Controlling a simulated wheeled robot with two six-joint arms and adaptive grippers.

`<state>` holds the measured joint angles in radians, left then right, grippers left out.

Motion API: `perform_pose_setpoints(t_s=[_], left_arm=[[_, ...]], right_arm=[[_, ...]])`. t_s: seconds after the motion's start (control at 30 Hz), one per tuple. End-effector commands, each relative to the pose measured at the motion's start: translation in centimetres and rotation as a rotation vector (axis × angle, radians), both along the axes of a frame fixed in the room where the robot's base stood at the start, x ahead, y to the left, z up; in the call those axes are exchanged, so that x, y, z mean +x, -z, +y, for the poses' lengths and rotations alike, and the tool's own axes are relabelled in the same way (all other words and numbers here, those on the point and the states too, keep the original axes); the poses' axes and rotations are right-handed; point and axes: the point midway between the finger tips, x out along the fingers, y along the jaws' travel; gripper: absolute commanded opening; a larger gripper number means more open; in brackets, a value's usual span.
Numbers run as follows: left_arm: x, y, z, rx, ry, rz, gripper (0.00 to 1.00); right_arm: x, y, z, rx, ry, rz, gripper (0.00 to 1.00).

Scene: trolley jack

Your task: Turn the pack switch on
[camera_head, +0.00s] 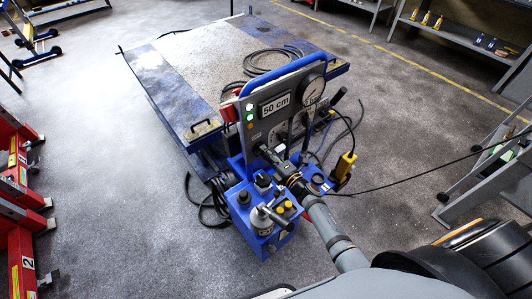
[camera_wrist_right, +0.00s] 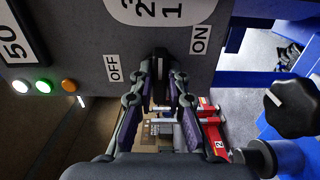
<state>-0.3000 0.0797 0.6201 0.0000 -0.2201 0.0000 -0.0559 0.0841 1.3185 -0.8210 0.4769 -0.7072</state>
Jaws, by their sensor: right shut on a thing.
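The pack switch is a small black knob (camera_wrist_right: 161,62) on the grey control panel (camera_wrist_right: 85,35). It sits between an OFF label (camera_wrist_right: 113,68) and an ON label (camera_wrist_right: 200,40). A pale line on the knob lies between the two labels. My right gripper (camera_wrist_right: 161,88) has its fingers shut on the two sides of the knob. In the head view this gripper (camera_head: 266,151) is at the lower part of the panel (camera_head: 262,126) and hides the knob. My left gripper is not in view.
The panel bears a gauge (camera_head: 312,90), a "50 cm" sign (camera_head: 275,104) and lamps, with a green one (camera_wrist_right: 43,86) lit. The blue pump unit (camera_head: 240,212) stands below. A black star knob (camera_wrist_right: 291,108) is right of my gripper. Hoses (camera_head: 208,205) lie on the floor.

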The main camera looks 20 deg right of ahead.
Motion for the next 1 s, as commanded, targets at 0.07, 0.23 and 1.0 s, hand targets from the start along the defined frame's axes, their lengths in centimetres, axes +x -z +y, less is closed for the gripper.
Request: perform_pose_setpoints(t_s=[0.07, 0.23, 1.0], left_arm=[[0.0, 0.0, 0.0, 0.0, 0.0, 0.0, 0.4], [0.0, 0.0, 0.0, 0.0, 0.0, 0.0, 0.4], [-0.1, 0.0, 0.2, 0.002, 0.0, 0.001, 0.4]], right_arm=[[0.0, 0.0, 0.0, 0.005, 0.0, 0.002, 0.0], [0.0, 0.0, 0.0, 0.004, 0.0, 0.003, 0.0], [-3.1, 0.2, -1.1, 0.0, 0.0, 0.005, 0.38]])
